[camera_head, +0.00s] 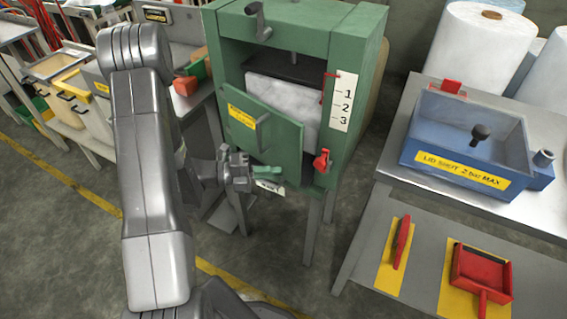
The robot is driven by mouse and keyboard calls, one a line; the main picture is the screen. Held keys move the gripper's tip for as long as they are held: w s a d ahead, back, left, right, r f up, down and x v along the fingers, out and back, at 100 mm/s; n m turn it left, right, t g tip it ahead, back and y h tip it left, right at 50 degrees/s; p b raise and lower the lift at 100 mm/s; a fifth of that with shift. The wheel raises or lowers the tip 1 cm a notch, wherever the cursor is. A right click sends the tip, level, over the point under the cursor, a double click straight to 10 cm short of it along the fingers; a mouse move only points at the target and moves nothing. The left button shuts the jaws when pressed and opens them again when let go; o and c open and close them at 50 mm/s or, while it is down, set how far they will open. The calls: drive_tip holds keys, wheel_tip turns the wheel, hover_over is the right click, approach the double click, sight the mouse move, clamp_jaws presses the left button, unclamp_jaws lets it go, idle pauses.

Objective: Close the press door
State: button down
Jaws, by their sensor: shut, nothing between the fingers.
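The green press (364,75) stands at the upper middle. Its door (278,148) is a green panel with a yellow label and a grey handle, in front of the lower opening. The door stands partly open; a gap shows above it and at its right edge. A white block (285,98) shows inside behind it. A red latch (321,161) sits on the right post. My gripper (268,173) is shut and empty, low in front of the door's lower part. I cannot tell whether its tips touch the door.
A blue bin (464,127) stands on the right table beside white rolls (475,45). A red dustpan (482,273) and a red-handled tool (402,242) lie on the lower shelf. A bench with drawers (60,88) is at left. Floor in front of the press is open.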

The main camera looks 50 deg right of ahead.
sight(299, 162)
drive_tip(key=shift+s+d, duration=0.2)
drive_tip(key=shift+d, duration=2.05)
drive_tip(key=shift+d, duration=0.1)
drive_tip(key=d+t, duration=0.1)
drive_tip(key=d, duration=0.1)
drive_tip(key=d+n+t+h+p, duration=0.1)
drive_tip(key=d, duration=0.2)
drive_tip(key=d+n+h+p, duration=0.1)
drive_tip(key=d, duration=0.1)
drive_tip(key=shift+w+d+r+t, duration=0.15)
drive_tip(key=shift+d+t, duration=0.1)
drive_tip(key=shift+t, duration=0.15)
